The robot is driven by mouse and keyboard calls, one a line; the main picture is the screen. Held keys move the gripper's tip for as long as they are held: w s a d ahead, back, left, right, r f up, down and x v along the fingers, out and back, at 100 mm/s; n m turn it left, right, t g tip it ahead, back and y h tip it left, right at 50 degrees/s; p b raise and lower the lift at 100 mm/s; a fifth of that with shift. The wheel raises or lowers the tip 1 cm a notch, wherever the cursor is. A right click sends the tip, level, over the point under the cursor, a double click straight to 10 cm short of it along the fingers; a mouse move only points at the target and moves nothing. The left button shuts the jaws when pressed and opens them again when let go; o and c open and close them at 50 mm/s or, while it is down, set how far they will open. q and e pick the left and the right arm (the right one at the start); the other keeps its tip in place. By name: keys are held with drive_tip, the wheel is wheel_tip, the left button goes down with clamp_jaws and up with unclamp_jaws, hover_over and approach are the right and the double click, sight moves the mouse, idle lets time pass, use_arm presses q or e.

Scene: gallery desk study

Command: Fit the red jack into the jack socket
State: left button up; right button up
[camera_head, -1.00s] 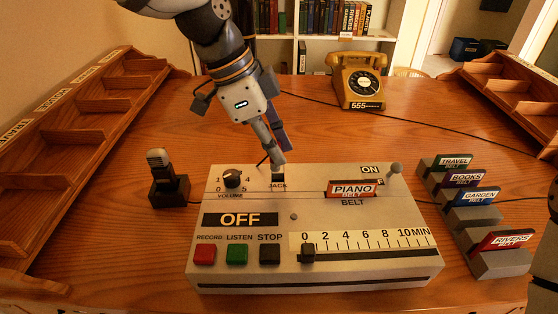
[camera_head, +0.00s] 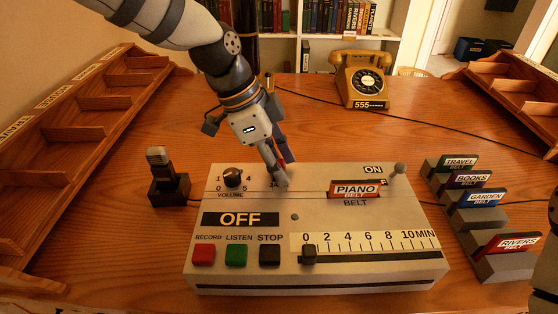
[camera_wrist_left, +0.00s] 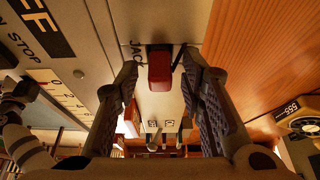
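The red jack (camera_wrist_left: 160,68) shows in the left wrist view between the fingers of my left gripper (camera_wrist_left: 160,62). A gap shows on each side of it, so the fingers are open around it. The black jack socket (camera_wrist_left: 158,47), by the word JACK, lies right at the jack's far end. I cannot tell whether the jack is seated in it.
The volume knob (camera_head: 232,178) stands left of the gripper and the PIANO belt (camera_head: 354,189) right of it. A microphone (camera_head: 163,175) stands left of the recorder. Belts on stands (camera_head: 503,264) are at the right. A yellow telephone (camera_head: 361,80) is behind.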

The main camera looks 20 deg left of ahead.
use_arm(q)
drive_tip(key=p+v, duration=0.1)
drive_tip(key=v, duration=1.1)
drive_tip(key=shift+r, duration=0.2)
